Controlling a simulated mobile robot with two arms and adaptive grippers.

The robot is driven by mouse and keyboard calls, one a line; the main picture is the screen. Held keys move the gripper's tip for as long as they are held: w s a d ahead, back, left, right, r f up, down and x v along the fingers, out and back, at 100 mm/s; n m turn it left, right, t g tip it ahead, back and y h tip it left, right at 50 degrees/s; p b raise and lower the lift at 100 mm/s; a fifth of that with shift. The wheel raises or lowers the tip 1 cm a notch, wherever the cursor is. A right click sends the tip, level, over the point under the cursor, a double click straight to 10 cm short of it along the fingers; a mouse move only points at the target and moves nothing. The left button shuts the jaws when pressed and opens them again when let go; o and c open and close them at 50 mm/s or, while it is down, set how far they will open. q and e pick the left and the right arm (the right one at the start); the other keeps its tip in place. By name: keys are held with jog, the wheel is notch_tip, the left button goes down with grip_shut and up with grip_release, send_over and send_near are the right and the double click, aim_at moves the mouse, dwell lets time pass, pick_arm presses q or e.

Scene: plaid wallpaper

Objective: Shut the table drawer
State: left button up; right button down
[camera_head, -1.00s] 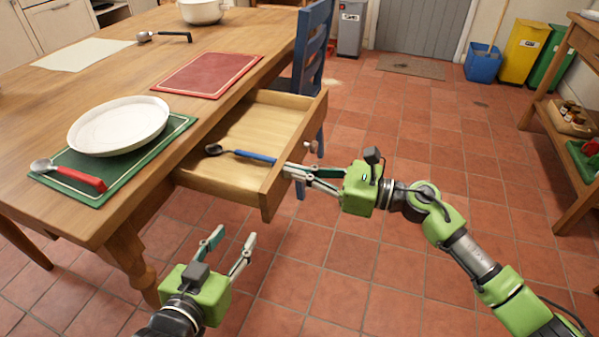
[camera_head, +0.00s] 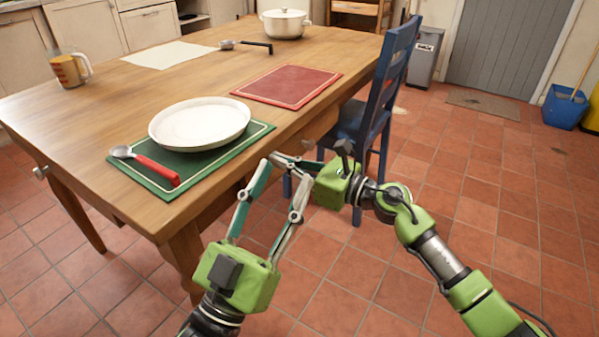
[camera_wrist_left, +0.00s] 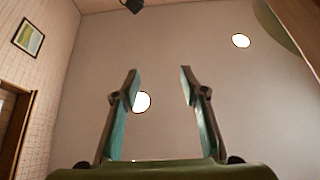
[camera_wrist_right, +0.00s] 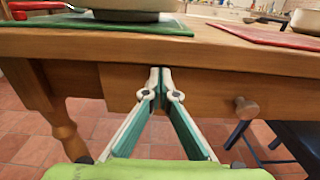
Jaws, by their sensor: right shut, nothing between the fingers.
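The table drawer shows in the right wrist view as a closed-looking wooden front (camera_wrist_right: 205,90) under the tabletop, about level with the table's apron. Its round knob (camera_wrist_right: 246,107) is right of my fingers. My right gripper (camera_head: 274,158) is shut and empty, its tips at or very near the drawer front; it also shows in the right wrist view (camera_wrist_right: 160,72). In the head view the drawer front is mostly hidden by the tabletop edge and my grippers. My left gripper (camera_head: 268,190) is open and empty, raised in front of the table; its fingers are also apart in the left wrist view (camera_wrist_left: 158,80).
A blue chair (camera_head: 390,85) stands close right of the drawer.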

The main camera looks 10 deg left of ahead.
pick_arm(q)
jog(key=shift+s+r+t+h, duration=0.5)
jog(key=shift+s+r+t, duration=0.5)
jog(key=shift+s+r, duration=0.5)
pick_arm(e)
jog(key=shift+x, duration=0.95)
pick_arm(q)
jog(key=shift+w+r, duration=0.1)
jog(key=shift+w, duration=0.05)
pick_arm(e)
jog(key=shift+r, duration=0.15)
